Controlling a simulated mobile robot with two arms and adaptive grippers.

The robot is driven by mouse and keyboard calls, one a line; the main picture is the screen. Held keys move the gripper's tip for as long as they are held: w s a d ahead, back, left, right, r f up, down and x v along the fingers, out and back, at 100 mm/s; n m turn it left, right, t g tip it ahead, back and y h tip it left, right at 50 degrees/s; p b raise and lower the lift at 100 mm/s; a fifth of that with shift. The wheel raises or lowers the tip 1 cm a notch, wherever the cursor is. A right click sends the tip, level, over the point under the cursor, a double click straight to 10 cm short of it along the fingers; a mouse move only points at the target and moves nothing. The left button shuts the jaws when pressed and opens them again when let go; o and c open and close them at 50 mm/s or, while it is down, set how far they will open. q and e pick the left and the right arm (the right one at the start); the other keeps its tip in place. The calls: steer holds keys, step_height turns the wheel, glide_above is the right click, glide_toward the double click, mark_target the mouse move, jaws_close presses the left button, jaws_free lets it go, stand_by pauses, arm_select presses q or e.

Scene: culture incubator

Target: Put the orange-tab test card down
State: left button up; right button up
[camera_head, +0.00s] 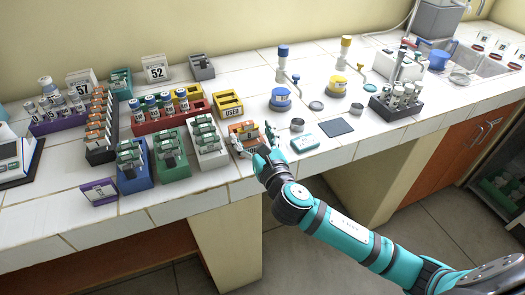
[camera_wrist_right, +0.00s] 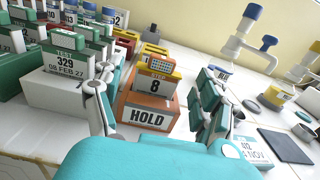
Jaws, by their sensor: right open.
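The orange-tab test card (camera_wrist_right: 158,84), its label showing an 8, stands upright in an orange holder marked HOLD (camera_wrist_right: 148,117). The orange holder (camera_head: 240,126) also shows in the head view, at the front of the counter. My right gripper (camera_wrist_right: 156,74) is open, with one finger on each side of the card and holder. A gap shows between each finger and the card. In the head view my right gripper (camera_head: 257,143) reaches in from the lower right and partly covers the holder. My left gripper is not in view.
Left of the holder is a white rack (camera_head: 210,158) of green-topped cards, close to my left finger. A yellow USED bin (camera_head: 229,105) stands behind.

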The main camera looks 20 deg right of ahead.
steer(key=s, duration=1)
steer(key=shift+s+d+b, duration=0.2)
steer(key=shift+s+b, duration=0.1)
steer(key=shift+s, duration=0.05)
